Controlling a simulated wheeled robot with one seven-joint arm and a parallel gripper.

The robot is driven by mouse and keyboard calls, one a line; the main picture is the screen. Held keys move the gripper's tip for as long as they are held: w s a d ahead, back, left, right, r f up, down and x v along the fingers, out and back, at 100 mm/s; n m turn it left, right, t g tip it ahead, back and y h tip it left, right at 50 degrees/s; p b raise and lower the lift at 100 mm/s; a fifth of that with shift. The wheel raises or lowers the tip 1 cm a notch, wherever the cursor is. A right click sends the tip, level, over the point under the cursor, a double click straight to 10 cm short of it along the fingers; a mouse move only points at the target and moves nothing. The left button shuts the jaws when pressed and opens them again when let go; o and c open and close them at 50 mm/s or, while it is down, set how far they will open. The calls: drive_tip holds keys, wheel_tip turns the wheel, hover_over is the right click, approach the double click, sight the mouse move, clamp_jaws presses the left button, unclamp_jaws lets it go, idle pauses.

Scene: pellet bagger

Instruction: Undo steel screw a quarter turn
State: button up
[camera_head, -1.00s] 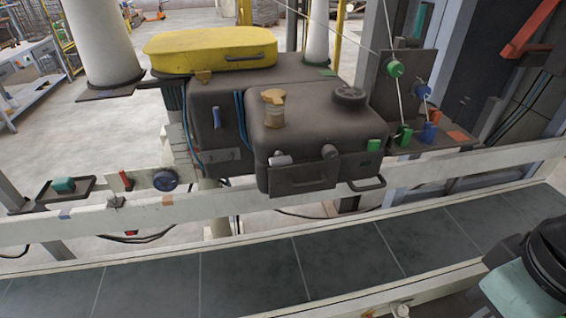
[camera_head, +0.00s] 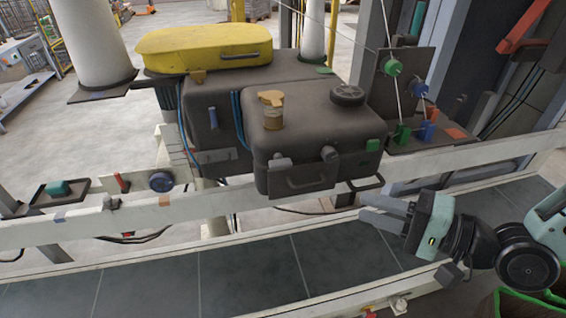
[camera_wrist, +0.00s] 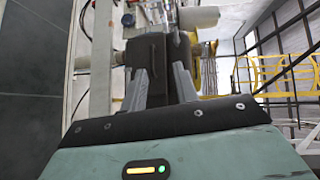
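I cannot pick out the steel screw with certainty. A pale grey metal piece (camera_head: 281,163) and a dark round knob (camera_head: 329,153) sit on the front of the dark machine box (camera_head: 318,125), above its front drawer. A small grey fitting (camera_head: 111,202) sits on the white rail at the left. My gripper (camera_head: 364,208) is open and empty, in front of the rail, below and right of the box, with its fingers pointing left. In the wrist view my gripper (camera_wrist: 160,75) shows two separated fingers with the dark machine beyond them.
The white rail (camera_head: 230,203) runs across in front of the machine. The conveyor belt (camera_head: 245,280) lies nearer to me and is empty. A looped handle (camera_head: 368,184) sticks out at the box's lower right.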

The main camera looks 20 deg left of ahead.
drive_tip(key=r+y, duration=0.1)
drive_tip(key=r, duration=0.1)
drive_tip(key=b, duration=0.3)
approach(286, 167)
drive_tip(key=shift+m, duration=0.4)
drive_tip(key=x, duration=0.8)
drive_tip(key=shift+r, duration=0.1)
drive_tip(key=shift+x, duration=0.8)
clamp_jaws()
